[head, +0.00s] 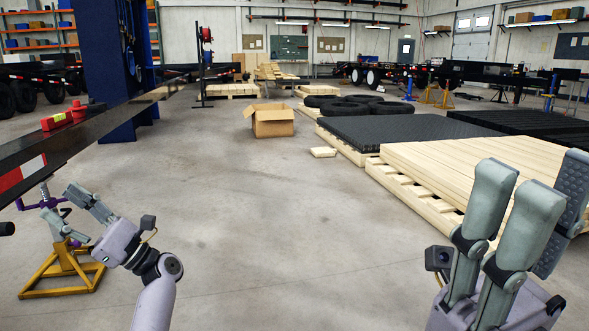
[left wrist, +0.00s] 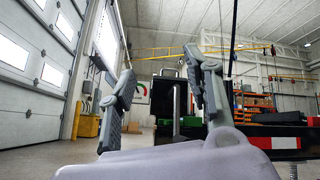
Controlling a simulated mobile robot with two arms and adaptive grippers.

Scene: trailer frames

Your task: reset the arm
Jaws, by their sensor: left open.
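My left gripper (head: 60,202) is at the lower left of the head view, open, its grey fingers pointing up and left beside the dark trailer beam. In the left wrist view its two fingers (left wrist: 164,92) stand wide apart with nothing between them. My right gripper (head: 535,185) is large at the lower right of the head view. Its grey fingers point up, with a gap to the dark ridged pad of the opposing finger, and I see nothing held. It overlaps the view of the stacked timber behind it.
The trailer beam (head: 95,128) runs along the left, with a red object (head: 66,117) on it. A yellow jack stand (head: 62,268) is below my left gripper. A pallet of timber (head: 440,165) is at the right, a cardboard box (head: 272,120) farther back. The middle floor is clear.

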